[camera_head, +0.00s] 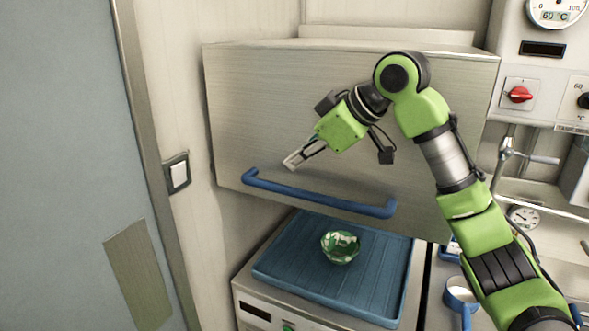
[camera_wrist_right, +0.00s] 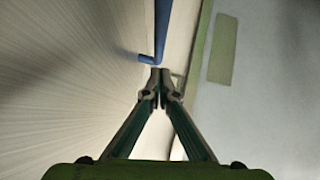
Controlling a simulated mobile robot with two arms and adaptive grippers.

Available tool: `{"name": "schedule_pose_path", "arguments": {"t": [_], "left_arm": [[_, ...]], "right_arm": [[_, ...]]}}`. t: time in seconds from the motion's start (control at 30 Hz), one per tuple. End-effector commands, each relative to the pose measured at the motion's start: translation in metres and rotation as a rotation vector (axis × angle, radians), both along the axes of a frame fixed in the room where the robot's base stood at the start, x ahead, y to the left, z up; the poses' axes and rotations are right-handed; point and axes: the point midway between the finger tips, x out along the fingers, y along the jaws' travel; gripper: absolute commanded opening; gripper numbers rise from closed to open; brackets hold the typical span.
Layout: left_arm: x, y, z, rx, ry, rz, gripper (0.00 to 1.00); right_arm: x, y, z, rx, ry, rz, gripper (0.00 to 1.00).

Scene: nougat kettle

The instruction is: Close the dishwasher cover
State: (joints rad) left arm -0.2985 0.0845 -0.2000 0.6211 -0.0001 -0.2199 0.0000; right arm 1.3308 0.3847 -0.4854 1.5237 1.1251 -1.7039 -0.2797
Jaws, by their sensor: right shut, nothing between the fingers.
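The dishwasher cover (camera_head: 290,100) is a large brushed-metal hood, raised above a blue tray (camera_head: 300,279). A gap shows between its lower edge and the tray. Its blue bar handle (camera_head: 320,199) runs along the lower front. My right gripper (camera_head: 290,164) is in front of the cover, just above the left part of the handle, shut and empty. In the right wrist view, the shut fingertips (camera_wrist_right: 160,73) point toward the end of the blue handle (camera_wrist_right: 161,30), with the cover's face (camera_wrist_right: 70,85) at left. I cannot tell whether they touch it. My left gripper is out of view.
A green-and-white patterned bowl (camera_head: 340,246) sits on the tray under the cover. A wall switch (camera_head: 178,172) and a grey door (camera_head: 60,150) are at left. A control panel with a red knob (camera_head: 519,95) is at right, above a white-topped blue cup (camera_head: 460,293).

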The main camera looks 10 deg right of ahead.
Motion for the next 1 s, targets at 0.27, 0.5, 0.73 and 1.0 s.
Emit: {"name": "schedule_pose_path", "arguments": {"t": [0.27,0.5,0.73,1.0], "left_arm": [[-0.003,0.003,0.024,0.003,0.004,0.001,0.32],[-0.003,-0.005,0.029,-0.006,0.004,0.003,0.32],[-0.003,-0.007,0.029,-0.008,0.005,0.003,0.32],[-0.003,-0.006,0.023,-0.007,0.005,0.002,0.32]], "right_arm": [[0.013,0.006,-0.036,-0.001,0.004,-0.002,0.0],[0.016,0.004,-0.051,0.0,0.001,-0.002,0.0],[0.016,0.004,-0.053,-0.001,0.0,-0.002,0.0],[0.012,0.004,-0.061,-0.001,0.0,-0.001,0.0]]}}
